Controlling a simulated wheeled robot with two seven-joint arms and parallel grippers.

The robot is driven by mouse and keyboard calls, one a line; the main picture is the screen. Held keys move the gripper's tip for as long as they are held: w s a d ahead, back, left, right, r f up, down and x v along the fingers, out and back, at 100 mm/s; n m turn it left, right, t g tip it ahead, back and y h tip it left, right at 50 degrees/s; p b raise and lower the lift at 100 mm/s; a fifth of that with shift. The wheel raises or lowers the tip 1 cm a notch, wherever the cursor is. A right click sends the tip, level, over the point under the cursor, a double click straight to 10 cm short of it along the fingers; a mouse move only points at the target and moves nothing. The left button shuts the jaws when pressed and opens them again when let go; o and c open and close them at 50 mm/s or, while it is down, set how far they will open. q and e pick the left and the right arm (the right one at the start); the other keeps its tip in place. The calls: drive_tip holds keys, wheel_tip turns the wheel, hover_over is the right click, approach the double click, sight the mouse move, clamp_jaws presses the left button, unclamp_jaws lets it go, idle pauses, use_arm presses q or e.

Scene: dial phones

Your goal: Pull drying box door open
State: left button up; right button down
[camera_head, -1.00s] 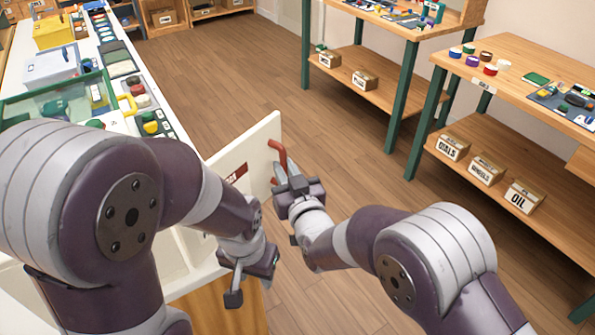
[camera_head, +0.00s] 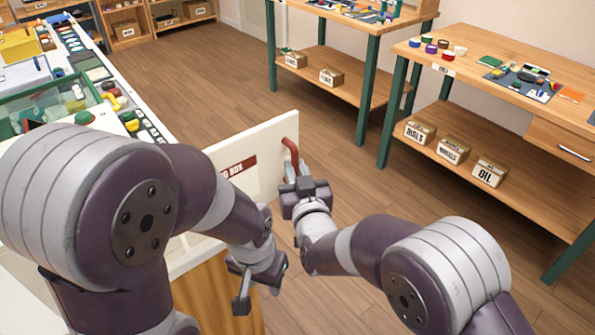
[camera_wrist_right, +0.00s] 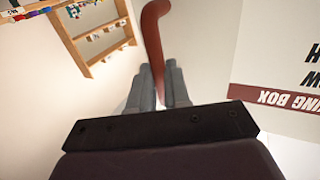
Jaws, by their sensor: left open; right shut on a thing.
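The drying box door (camera_head: 262,142) is a white panel with a dark red label reading "BOX", standing swung out from the white bench in the head view. Its red handle (camera_head: 291,152) is near the door's right edge. My right gripper (camera_head: 304,184) is shut on the handle, and in the right wrist view the handle (camera_wrist_right: 154,40) runs down between the two grey fingers (camera_wrist_right: 160,88). The printed label (camera_wrist_right: 285,98) shows upside down at the right there. My left gripper (camera_head: 254,284) is open and empty, low in front of the bench.
The white bench (camera_head: 105,62) at left holds trays and containers. Two wooden tables with green legs stand at right, the nearer one (camera_head: 480,62) carrying labelled boxes (camera_head: 453,150) on its lower shelf. Open wooden floor (camera_head: 215,75) lies between bench and tables.

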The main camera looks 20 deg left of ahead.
drive_tip(key=c, duration=1.2)
unclamp_jaws()
drive_tip(key=shift+o, duration=0.5)
drive_tip(key=shift+s+a, duration=0.1)
drive_tip(key=v, duration=1.2)
drive_tip(key=shift+s, duration=0.3)
